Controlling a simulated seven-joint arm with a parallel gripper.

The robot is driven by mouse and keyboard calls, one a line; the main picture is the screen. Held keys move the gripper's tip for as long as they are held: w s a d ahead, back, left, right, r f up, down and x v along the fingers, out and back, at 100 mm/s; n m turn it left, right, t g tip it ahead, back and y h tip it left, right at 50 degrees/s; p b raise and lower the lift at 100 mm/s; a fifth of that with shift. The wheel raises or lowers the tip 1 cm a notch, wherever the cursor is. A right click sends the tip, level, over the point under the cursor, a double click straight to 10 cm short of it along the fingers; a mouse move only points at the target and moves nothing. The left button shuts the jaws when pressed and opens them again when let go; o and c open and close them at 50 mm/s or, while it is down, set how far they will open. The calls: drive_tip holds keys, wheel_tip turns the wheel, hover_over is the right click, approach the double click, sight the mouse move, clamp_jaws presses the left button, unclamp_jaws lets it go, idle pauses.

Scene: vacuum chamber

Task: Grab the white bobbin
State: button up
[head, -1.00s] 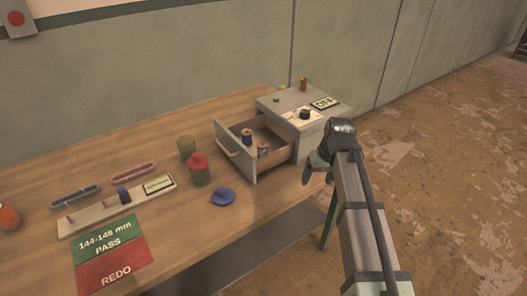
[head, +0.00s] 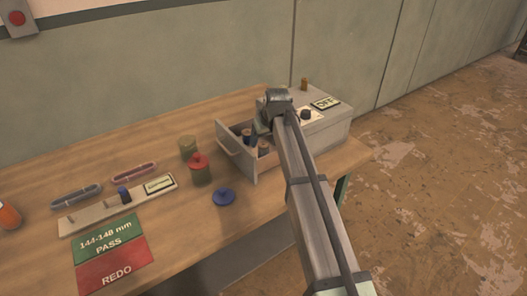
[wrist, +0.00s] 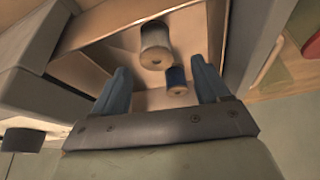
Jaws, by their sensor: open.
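In the head view my arm hides the fingertips and part of the drawer.
The drawer walls (head: 228,153) rise close around the bobbins. The grey cabinet (head: 325,125) carries a dark knob (head: 305,114) and a brass-coloured piece (head: 304,84).

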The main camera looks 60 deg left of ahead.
sight(263, 145)
drive_tip(key=shift+w+x, duration=0.2)
drive_tip(key=shift+x, duration=3.2)
drive_tip(key=shift+d, duration=0.1)
drive_tip(key=c, duration=1)
drive_tip(key=shift+c, duration=0.2)
